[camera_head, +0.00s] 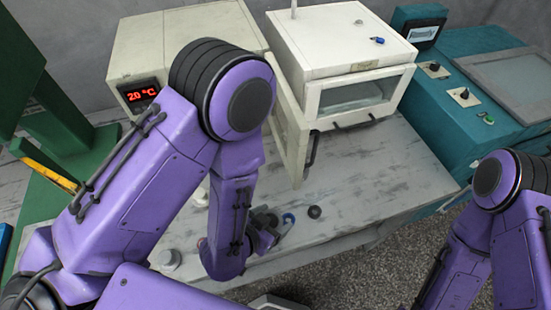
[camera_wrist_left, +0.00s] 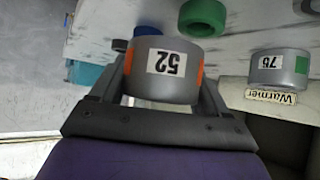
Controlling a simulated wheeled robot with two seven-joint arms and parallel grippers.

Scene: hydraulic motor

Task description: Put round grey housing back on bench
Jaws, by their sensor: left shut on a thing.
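The round grey housing (camera_wrist_left: 150,84), with a "52" label and orange patches on its sides, is between the fingers of my left gripper (camera_wrist_left: 163,82) in the left wrist view. My left gripper is shut on it. In the head view my left gripper (camera_head: 264,230) is low over the front part of the bench (camera_head: 375,180), partly hidden by my own arm. I cannot tell whether the housing touches the bench. My right gripper is not in view; only my right arm shows.
A second grey housing (camera_wrist_left: 268,70), labelled "75", sits by a "Warmer" label (camera_wrist_left: 270,96). A green ring (camera_wrist_left: 203,17) and a blue ring (camera_head: 288,219) are close by, with a black ring (camera_head: 314,212).

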